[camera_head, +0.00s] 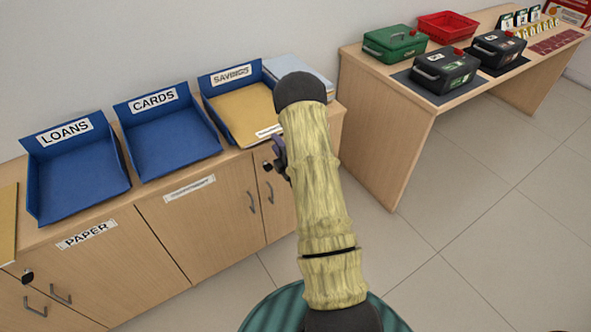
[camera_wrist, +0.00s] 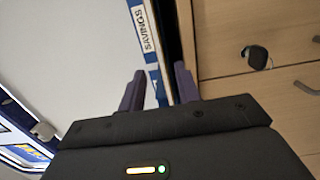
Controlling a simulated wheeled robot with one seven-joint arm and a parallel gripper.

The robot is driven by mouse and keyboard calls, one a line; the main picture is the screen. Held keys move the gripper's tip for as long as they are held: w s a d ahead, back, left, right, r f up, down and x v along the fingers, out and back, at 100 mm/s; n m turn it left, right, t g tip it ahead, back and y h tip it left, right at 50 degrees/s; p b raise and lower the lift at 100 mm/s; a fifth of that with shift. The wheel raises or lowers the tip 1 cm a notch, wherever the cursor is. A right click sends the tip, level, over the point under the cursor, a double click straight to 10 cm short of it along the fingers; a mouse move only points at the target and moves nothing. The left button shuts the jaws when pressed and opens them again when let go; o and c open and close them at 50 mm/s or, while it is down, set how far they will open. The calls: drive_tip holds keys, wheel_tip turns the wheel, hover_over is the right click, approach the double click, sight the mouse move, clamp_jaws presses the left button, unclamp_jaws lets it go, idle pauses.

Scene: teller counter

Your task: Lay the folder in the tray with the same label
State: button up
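A tan folder (camera_head: 246,113) lies in the blue SAVINGS tray (camera_head: 214,108), at the right of a row of blue trays. A white label (camera_head: 269,131) is on the folder's near edge; its text is too small to read in the head view. My gripper (camera_head: 279,152) is just off the tray's near right side, partly hidden by my arm. In the wrist view its fingers (camera_wrist: 158,88) stand apart, with a blue and white edge beyond the gap. A SAVINGS label (camera_wrist: 145,30) shows there beside a large pale surface. I see nothing clamped.
The CARDS tray (camera_head: 172,143) and LOANS tray (camera_head: 78,187) look empty. Another tan item (camera_head: 7,222) lies at the counter's left end. Pale folders or papers (camera_head: 300,72) lie right of the SAVINGS tray. A desk with boxes (camera_head: 395,43) stands at right; floor is clear between.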

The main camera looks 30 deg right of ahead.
drive_tip(key=s+b, duration=0.3)
drive_tip(key=s, duration=1)
drive_tip(key=shift+s+a, duration=0.15)
drive_tip(key=shift+a, duration=0.05)
drive_tip(key=shift+s+d, duration=0.1)
